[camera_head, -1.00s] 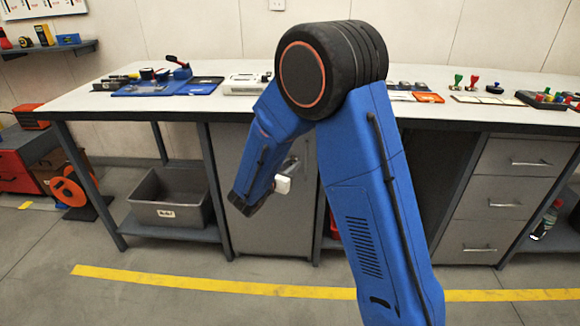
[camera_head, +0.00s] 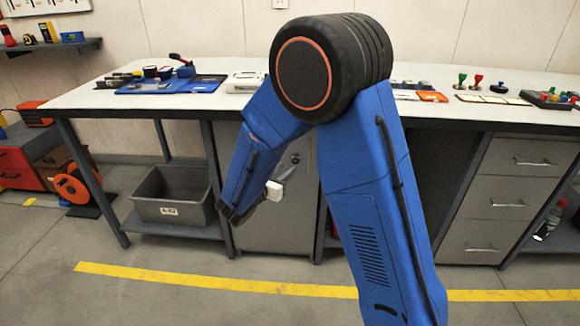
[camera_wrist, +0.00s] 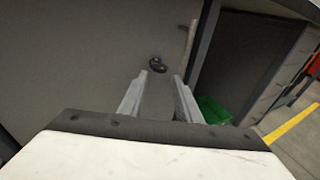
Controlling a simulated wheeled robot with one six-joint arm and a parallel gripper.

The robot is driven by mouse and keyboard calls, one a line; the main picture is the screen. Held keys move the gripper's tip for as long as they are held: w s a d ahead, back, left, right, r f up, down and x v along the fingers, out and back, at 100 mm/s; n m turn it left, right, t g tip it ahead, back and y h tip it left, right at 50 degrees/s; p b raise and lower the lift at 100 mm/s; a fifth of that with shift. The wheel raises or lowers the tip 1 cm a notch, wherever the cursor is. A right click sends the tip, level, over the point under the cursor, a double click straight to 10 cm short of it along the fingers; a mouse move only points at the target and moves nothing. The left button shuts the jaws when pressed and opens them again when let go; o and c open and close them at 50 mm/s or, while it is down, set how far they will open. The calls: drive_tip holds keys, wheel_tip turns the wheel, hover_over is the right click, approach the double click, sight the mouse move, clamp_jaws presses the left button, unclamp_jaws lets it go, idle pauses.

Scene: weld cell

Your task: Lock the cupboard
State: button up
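The cupboard (camera_head: 272,235) is a grey door under the workbench, seen partly behind my arm; the door looks shut. In the wrist view the grey door (camera_wrist: 90,60) fills the left and middle. A small dark round lock (camera_wrist: 158,64) is on it, with a pale upright bar, likely the handle (camera_wrist: 190,38), to its right. The lock (camera_head: 295,158) also shows as a dark spot in the head view.
A grey bin (camera_head: 172,200) stands on the low shelf left of the cupboard. A green container (camera_wrist: 213,110) sits in the open bay to the right. Grey drawers (camera_head: 515,200) are farther right. The workbench top (camera_head: 225,105) lies above, and the floor in front is clear.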

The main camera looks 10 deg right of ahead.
drive_tip(key=v, duration=1.1)
drive_tip(key=shift+s, duration=0.2)
drive_tip(key=shift+r, duration=0.1)
drive_tip(key=s+d+r+m+g+y, duration=0.1)
drive_tip(key=s+d+r+m+g, duration=0.1)
drive_tip(key=s+d+m+g, duration=0.6)
drive_tip(key=s+d+r+m+g+y, duration=0.15)
drive_tip(key=s+d+m, duration=0.45)
drive_tip(key=d, duration=0.6)
drive_tip(key=s+r+m+t+y, duration=0.2)
drive_tip(key=s+r+m+y, duration=0.2)
drive_tip(key=s+m+y, duration=0.5)
drive_tip(key=shift+s+a+m, duration=0.4)
drive_tip(key=shift+s+m, duration=1.7)
drive_tip(key=shift+s, duration=1.9)
drive_tip(key=shift+t, duration=0.25)
